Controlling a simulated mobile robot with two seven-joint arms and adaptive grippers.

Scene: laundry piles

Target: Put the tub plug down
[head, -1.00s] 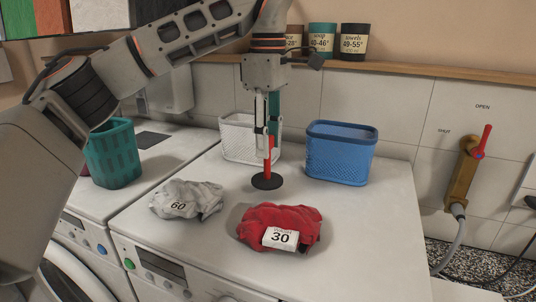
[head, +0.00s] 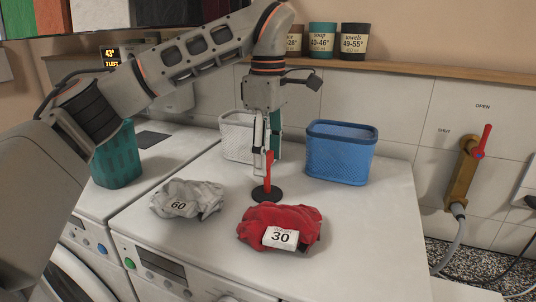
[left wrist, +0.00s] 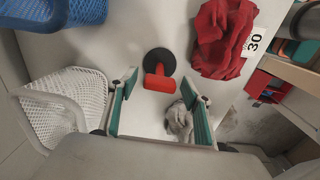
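The tub plug (head: 267,192) has a red handle and a black disc. It stands upright with its disc on the white machine top (head: 350,225), behind the red cloth. My left gripper (head: 265,163) points down over it, with the fingers around or just above the top of the handle. In the left wrist view the two green-padded fingers (left wrist: 160,105) are spread wide, and the plug (left wrist: 158,72) shows between and beyond them, not pinched. My right gripper is in neither view.
The red cloth marked 30 (head: 281,228) and the grey cloth marked 60 (head: 186,199) lie in front. A white basket (head: 234,138) and a blue basket (head: 340,153) stand behind. A teal basket (head: 117,160) is at left. The right side of the top is clear.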

